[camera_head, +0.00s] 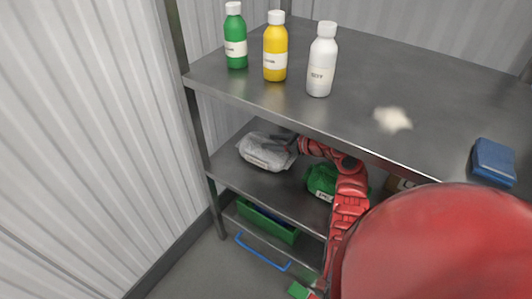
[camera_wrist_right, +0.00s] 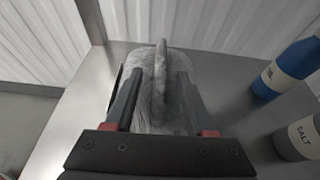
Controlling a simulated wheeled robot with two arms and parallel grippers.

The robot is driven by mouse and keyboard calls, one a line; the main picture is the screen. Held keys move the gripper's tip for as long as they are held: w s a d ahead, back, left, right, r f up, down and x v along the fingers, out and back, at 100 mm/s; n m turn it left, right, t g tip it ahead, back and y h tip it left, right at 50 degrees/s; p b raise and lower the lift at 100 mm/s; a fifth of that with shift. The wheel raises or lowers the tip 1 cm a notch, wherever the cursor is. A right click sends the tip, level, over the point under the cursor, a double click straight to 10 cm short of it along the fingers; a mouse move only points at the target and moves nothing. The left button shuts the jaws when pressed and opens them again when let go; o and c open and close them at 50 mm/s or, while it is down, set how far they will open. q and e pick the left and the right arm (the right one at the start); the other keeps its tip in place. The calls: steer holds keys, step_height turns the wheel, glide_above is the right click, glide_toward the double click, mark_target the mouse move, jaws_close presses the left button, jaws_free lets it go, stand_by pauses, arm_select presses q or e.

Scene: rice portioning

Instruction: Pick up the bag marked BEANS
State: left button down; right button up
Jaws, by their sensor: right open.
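A grey-white bag (camera_head: 266,151) with a pale label lies on the middle shelf at its left end; I cannot read the label. My right gripper (camera_head: 287,143) reaches in under the top shelf and is at the right side of this bag. In the right wrist view, the open jaws of the right gripper (camera_wrist_right: 160,76) are on either side of the raised seam of the grey bag (camera_wrist_right: 158,112), over its top. A green bag (camera_head: 322,179) with a partly hidden label lies farther right, behind my red arm. My left gripper is not in view.
Green (camera_head: 235,35), yellow (camera_head: 275,47) and white (camera_head: 321,60) bottles, a pale heap (camera_head: 393,119) and a blue item (camera_head: 493,162) are on the top shelf (camera_head: 425,85). Blue (camera_wrist_right: 288,68) and SALT (camera_wrist_right: 302,138) containers stand right of the bag. A green crate (camera_head: 262,222) is below.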

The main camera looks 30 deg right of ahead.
steer(key=shift+w+a+f, duration=0.15)
steer(key=shift+w, duration=0.2)
jaws_close()
stand_by(1.2)
